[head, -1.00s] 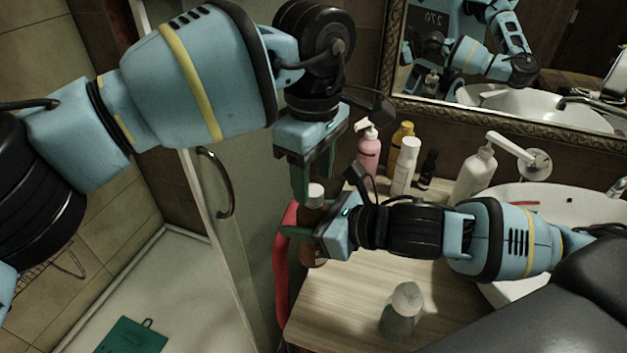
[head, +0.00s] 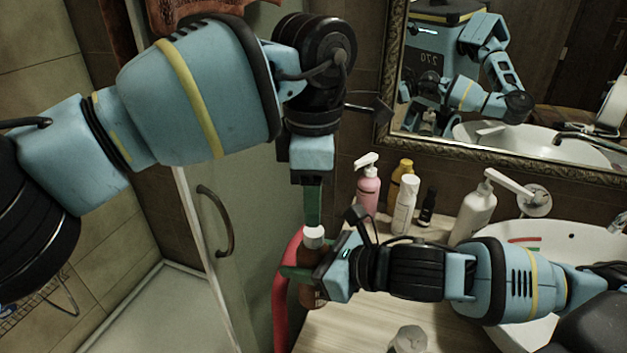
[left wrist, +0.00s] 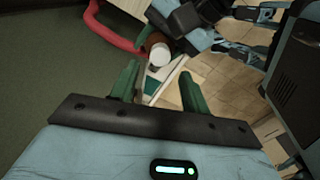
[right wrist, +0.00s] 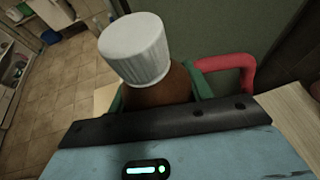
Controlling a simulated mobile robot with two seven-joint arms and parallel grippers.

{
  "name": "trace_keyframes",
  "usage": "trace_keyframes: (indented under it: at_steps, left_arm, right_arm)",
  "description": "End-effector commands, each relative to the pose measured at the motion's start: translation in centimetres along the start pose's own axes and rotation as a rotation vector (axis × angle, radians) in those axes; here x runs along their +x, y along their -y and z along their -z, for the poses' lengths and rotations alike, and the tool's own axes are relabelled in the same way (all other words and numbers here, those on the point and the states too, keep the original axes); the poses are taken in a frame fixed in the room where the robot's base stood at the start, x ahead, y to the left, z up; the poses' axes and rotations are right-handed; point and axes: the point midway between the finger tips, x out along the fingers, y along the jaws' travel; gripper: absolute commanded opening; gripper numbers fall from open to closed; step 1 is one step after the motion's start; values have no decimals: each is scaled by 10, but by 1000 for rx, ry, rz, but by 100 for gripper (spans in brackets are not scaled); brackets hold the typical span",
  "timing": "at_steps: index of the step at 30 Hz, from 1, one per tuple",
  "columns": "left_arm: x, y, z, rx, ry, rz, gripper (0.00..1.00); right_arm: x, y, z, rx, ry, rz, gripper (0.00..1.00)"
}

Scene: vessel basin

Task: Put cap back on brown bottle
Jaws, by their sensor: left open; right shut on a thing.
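The brown bottle (head: 312,292) is held upright by my right gripper (head: 300,272), whose fingers close around its body. The white ribbed cap (head: 314,237) sits on top of the bottle. In the right wrist view the cap (right wrist: 135,50) covers the bottle's mouth, above its brown shoulder (right wrist: 160,90); I cannot tell how tightly it sits. My left gripper (head: 314,221) is open, pointing down just above the cap. In the left wrist view the cap (left wrist: 160,53) lies beyond and between the open fingertips, with nothing held between them.
A white pump bottle (head: 474,213) stands by the basin (head: 560,240). A red tube (head: 281,300) curves beside the brown bottle.

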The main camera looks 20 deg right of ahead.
Motion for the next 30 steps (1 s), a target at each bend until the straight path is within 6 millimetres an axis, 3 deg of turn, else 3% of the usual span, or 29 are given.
trace_keyframes:
  at_steps: [9,15,21,30]
  left_arm:
    - [-14,0,0,-511,1,0,46]
    - [-20,0,0,-757,1,-1,46]
    - [-22,0,0,-869,1,0,46]
    - [-22,0,0,-883,1,0,46]
  right_arm:
    - [0,0,-1,-1,1,0,0]
    - [0,0,-1,-1,1,0,0]
    - [0,0,-1,-1,1,0,0]
    - [0,0,-1,-1,1,0,0]
